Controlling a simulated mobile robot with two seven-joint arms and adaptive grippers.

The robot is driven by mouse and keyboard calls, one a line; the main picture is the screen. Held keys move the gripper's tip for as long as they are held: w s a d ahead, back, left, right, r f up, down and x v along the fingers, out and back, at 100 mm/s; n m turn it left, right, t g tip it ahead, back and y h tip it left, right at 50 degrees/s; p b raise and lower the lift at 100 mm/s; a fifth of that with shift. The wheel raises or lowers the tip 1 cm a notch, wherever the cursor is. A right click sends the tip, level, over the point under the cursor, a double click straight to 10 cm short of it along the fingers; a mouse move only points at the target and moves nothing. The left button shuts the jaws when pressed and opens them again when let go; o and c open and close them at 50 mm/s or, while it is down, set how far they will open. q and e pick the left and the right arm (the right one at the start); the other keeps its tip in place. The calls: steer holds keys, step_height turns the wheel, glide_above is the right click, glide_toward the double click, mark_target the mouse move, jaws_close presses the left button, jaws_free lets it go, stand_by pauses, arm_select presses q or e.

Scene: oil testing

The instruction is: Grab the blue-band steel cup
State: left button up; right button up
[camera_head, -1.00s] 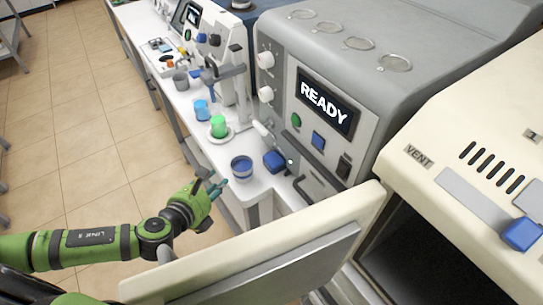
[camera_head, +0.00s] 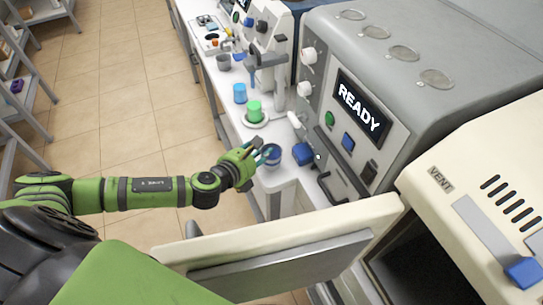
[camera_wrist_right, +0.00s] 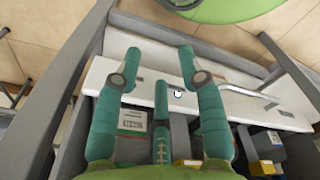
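The blue-band steel cup (camera_head: 274,157) stands upright near the front end of the white counter in the head view. My left gripper (camera_head: 264,152) is at its left side, with teal fingers apart and their tips at or very near the cup wall. The fingers partly cover the cup, and I cannot tell whether they touch it. My right gripper (camera_wrist_right: 160,80) shows in the right wrist view with its teal fingers spread and nothing between them; it is outside the head view.
A blue block-like object (camera_head: 303,153) sits right of the cup, near the grey READY machine (camera_head: 318,100). An open cream door (camera_head: 370,215) is in front.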

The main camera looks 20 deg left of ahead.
arm_select(q)
jaws_close()
steer(key=shift+r, duration=0.1)
